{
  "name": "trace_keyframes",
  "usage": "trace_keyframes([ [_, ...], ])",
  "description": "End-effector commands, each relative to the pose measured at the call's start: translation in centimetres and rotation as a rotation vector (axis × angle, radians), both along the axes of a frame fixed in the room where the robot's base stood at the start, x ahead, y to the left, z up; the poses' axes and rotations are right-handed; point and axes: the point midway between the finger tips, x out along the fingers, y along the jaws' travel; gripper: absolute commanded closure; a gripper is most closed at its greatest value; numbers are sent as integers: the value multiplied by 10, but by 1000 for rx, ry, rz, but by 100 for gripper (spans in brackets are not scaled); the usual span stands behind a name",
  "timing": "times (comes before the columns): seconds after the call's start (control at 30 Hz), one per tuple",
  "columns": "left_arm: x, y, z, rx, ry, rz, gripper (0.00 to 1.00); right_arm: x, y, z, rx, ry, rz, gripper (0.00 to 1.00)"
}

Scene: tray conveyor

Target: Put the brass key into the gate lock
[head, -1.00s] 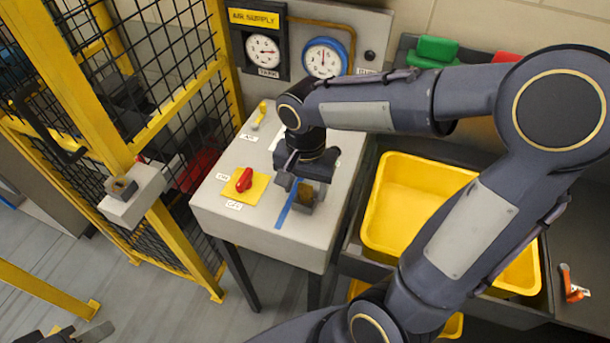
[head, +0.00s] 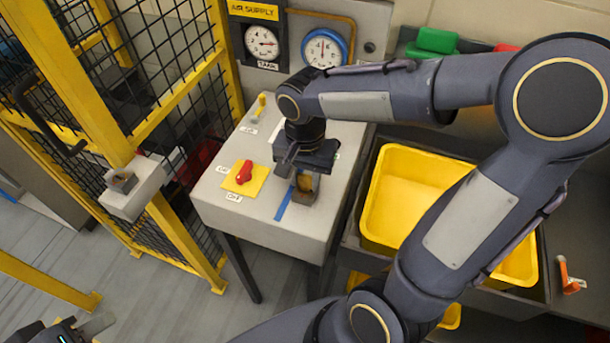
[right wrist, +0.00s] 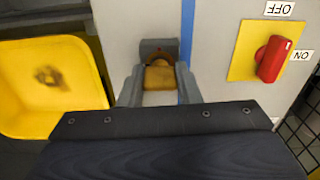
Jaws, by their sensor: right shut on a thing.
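The brass key (head: 304,183) is between the fingers of my right gripper (head: 302,174), at a small grey holder (head: 302,198) on the control table. In the right wrist view the key's brass part (right wrist: 158,79) sits between the two shut fingers (right wrist: 158,84), directly in front of the grey holder (right wrist: 158,46). I cannot tell whether it is still seated there. The gate lock (head: 130,191) is a pale box on the yellow gate post at left, with a dark recess on top. My left gripper (head: 90,332) is partly in view at the bottom left; its jaws are unclear.
A red switch (head: 243,173) on a yellow plate and a small yellow lever (head: 261,104) stand on the control table (head: 260,212). A yellow bin (head: 375,205) is to the right.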

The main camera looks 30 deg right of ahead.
Motion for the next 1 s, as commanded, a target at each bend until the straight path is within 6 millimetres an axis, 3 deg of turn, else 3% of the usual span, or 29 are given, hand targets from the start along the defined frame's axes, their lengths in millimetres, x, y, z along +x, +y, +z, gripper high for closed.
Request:
trace_keyframes([
  [1.0, 0, 0, 25, 0, 0, 0, 64, 0, 0, 31, 0, 0, 0, 95],
])
